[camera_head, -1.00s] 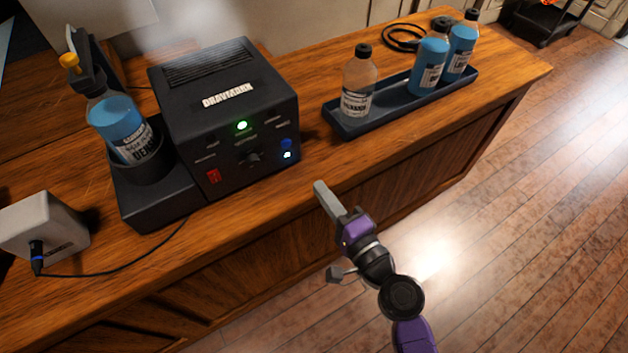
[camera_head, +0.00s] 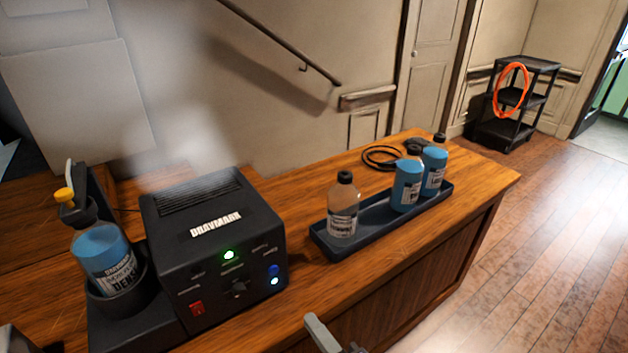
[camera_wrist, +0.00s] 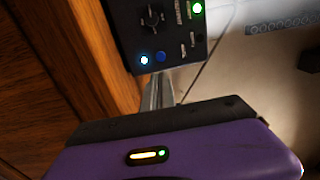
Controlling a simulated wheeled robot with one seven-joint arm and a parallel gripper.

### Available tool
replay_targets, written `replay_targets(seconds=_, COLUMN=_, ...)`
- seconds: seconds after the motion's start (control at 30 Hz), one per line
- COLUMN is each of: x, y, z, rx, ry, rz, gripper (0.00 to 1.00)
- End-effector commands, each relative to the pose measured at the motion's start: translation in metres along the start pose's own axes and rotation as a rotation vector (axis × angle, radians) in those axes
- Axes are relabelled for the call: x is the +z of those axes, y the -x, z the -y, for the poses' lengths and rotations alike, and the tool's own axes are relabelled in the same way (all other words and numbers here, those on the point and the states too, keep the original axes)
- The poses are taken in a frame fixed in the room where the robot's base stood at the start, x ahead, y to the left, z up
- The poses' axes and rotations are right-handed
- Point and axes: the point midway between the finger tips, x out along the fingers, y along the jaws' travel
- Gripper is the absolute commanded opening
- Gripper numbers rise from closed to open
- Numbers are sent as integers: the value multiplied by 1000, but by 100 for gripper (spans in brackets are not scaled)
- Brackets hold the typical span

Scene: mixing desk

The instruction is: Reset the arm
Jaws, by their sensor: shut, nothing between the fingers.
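My gripper (camera_head: 322,335) shows at the bottom edge of the head view, in front of the desk's near edge and right of the black machine; most of my arm is below the frame. In the wrist view my gripper (camera_wrist: 158,95) points toward the machine's front panel. Its fingers are together with nothing between them. The black machine (camera_head: 212,245) stands on the wooden desk (camera_head: 385,255) with a green light and a blue-white light lit. Its panel (camera_wrist: 165,35) also shows in the wrist view, apart from the purple wrist housing (camera_wrist: 165,150).
A dark tray (camera_head: 375,225) holds a clear bottle (camera_head: 342,205) and two blue bottles. A blue bottle (camera_head: 105,258) sits in the machine's left holder. A black cable (camera_head: 380,157) lies behind the tray. A shelf cart (camera_head: 520,95) stands far off. The floor at right is clear.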

Motion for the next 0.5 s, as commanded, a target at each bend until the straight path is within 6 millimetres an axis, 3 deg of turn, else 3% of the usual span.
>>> replay_targets(seconds=0.17, x=-14, y=0, z=8, rx=1, ry=112, rz=-60, gripper=0)
replay_targets(seconds=0.27, x=-24, y=12, z=15, rx=13, ry=249, rz=-117, gripper=0)
replay_targets(seconds=0.37, x=-34, y=42, z=14, rx=54, ry=414, rz=-188, gripper=0)
replay_targets(seconds=0.5, x=-45, y=97, z=12, rx=129, ry=649, rz=-281, gripper=0)
